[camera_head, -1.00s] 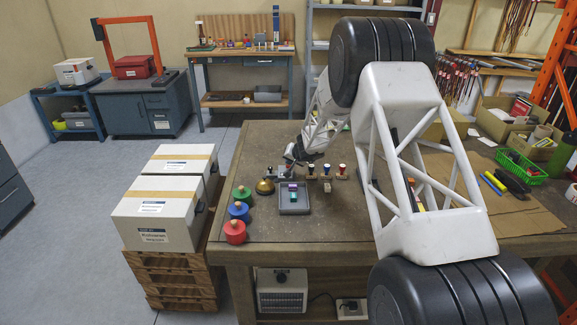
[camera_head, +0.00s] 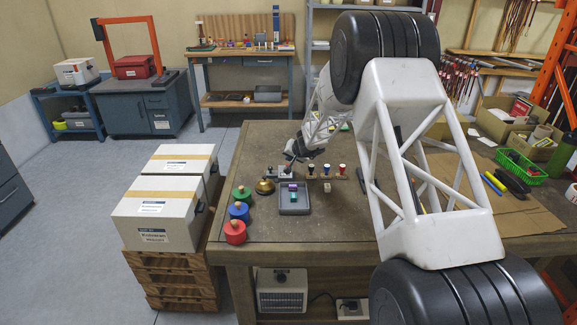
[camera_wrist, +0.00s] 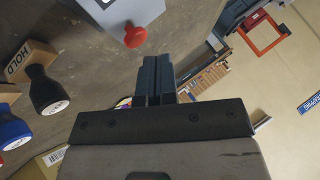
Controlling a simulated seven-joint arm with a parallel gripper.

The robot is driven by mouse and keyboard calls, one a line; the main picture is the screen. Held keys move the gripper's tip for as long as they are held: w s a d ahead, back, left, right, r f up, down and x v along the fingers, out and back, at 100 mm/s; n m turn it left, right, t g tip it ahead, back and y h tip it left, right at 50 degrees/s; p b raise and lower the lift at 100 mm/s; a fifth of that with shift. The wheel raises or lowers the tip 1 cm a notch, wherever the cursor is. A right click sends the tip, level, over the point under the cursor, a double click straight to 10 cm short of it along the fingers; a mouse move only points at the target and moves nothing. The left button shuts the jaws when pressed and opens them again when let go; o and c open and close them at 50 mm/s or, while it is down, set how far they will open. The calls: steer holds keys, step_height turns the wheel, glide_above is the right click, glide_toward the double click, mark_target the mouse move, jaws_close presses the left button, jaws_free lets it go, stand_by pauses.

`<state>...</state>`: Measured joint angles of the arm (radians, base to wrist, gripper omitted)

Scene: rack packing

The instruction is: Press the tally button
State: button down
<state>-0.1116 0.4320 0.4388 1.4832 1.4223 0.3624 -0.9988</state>
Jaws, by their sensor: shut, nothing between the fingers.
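The tally button is a red round knob (camera_wrist: 135,37) on a pale grey box (camera_wrist: 112,12) at the top of the wrist view. In the head view the small grey box (camera_head: 284,171) stands on the workbench behind the grey tray, and the button is too small to make out there. My gripper (camera_head: 289,160) is just above and beside that box. In the wrist view its dark fingers (camera_wrist: 158,62) are together and empty. The button appears just up and left of the fingertips, with a visible gap in the picture. Contact with it is not seen.
Several stamps (camera_head: 327,170) stand right of the box; one shows HOLD (camera_wrist: 30,60). A brass bell (camera_head: 264,187) stands to its left. A grey tray (camera_head: 295,210) holds small purple and green items. Green, blue and red round pieces (camera_head: 235,231) line the left bench edge.

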steer(key=shift+r, duration=2.5)
steer(key=s+d+r+n+g, duration=0.1)
steer(key=s+d+r, duration=0.2)
steer(key=s+r, duration=0.6)
steer(key=s+d+r+g, duration=0.15)
steer(key=s+r, duration=0.45)
steer(key=s, duration=0.8)
steer(key=s+d+r+n, duration=0.1)
steer(key=s+d+r, duration=0.2)
steer(key=s+r, duration=0.6)
steer(key=s+d+f+h, duration=0.1)
steer(key=s+d+h, duration=0.1)
steer(key=s, duration=1.1)
steer(key=s+d+f+g+h, duration=0.1)
steer(key=s+d, duration=0.4)
steer(key=s, duration=0.8)
steer(key=s+d+f+g+h, duration=0.1)
steer(key=s+d+h, duration=0.1)
steer(key=s, duration=1.1)
steer(key=shift+d+f+h, duration=0.15)
steer(key=shift+d+h, duration=0.15)
steer(key=shift+d, duration=0.4)
